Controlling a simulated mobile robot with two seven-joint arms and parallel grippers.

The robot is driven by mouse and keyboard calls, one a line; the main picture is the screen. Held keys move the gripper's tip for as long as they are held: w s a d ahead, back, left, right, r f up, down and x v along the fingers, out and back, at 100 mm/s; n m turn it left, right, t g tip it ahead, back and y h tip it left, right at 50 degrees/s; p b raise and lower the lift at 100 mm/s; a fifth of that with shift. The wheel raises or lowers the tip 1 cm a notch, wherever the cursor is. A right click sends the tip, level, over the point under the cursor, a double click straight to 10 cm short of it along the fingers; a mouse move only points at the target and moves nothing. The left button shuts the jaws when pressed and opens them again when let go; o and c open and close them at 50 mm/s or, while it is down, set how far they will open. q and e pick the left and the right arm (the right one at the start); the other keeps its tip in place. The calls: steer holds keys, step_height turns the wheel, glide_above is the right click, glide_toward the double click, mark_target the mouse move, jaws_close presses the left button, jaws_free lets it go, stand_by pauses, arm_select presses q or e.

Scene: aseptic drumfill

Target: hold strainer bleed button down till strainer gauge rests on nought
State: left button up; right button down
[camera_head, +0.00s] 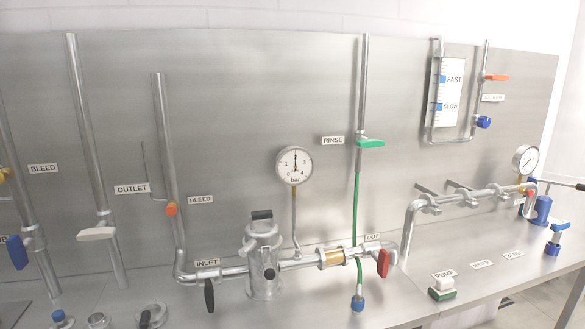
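A steel strainer-like vessel (263,262) with a dark top handle stands in the inlet line at the centre. A round bar gauge (294,165) rises on a thin stem just right of it; its needle points nearly straight up, around 2. An orange button-like part (171,209) sits on the pipe beside a BLEED label (200,200). A smaller gauge (525,158) at the right has a small red part (530,192) below it; its needle is too small to read. No label in view names the strainer's button.
A black inlet handle (209,295) and a red outlet handle (383,263) flank the vessel. A green hose (357,220) hangs from the rinse valve (371,143). A green-based pump switch (442,289) is on the counter. A thin dark rod (565,184) enters at right.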

arm_select(q)
steer(key=shift+w+r, duration=0.1)
steer(key=shift+c, duration=0.5)
steer(key=c, duration=0.7)
steer(key=shift+s, duration=0.25)
jaws_close()
steer(key=shift+w, duration=0.25)
